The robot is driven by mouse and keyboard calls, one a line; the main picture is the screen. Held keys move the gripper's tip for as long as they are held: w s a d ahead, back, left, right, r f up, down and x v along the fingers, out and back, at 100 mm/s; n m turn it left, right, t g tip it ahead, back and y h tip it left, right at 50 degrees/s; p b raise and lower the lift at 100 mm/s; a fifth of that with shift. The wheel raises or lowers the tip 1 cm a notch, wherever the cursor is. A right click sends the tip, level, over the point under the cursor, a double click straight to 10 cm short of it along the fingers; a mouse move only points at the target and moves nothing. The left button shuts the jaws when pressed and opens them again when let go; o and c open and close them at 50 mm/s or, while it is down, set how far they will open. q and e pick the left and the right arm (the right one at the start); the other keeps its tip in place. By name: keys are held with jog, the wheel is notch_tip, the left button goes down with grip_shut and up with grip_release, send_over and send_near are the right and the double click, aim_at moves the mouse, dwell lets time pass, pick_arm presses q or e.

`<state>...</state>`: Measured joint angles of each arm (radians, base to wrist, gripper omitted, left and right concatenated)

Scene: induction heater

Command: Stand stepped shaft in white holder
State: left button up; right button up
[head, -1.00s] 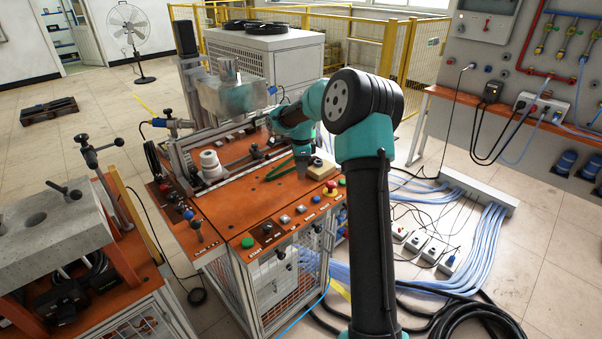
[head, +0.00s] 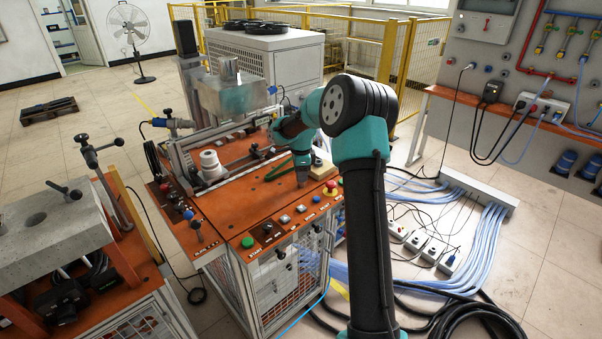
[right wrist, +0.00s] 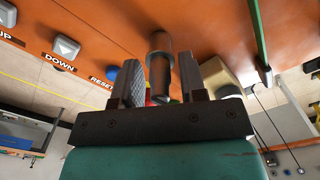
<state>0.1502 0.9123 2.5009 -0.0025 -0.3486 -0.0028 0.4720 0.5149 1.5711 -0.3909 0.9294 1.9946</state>
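The white holder (head: 210,161), a stepped round white piece, stands on the left part of the orange bench top in the head view. My right gripper (head: 302,180) points down over the bench's right part, near the front buttons. In the right wrist view the dark grey stepped shaft (right wrist: 160,68) lies between the two fingers of this gripper (right wrist: 161,78). Narrow gaps show beside the shaft, so the fingers look open around it. Its far end reaches past the fingertips toward the bench. I cannot make out the shaft in the head view. My left gripper is not in view.
A cream block (head: 321,169) sits just right of my right gripper. A green strip (head: 279,169) lies to its left. Push buttons (head: 285,219) line the bench's front edge. A metal housing (head: 232,97) stands behind the white holder. The bench top between holder and gripper is mostly clear.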

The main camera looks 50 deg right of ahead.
jog(key=o, duration=0.3)
jog(key=shift+r, duration=0.15)
notch_tip(320, 180, up, 12)
dwell(0.6)
dwell(0.5)
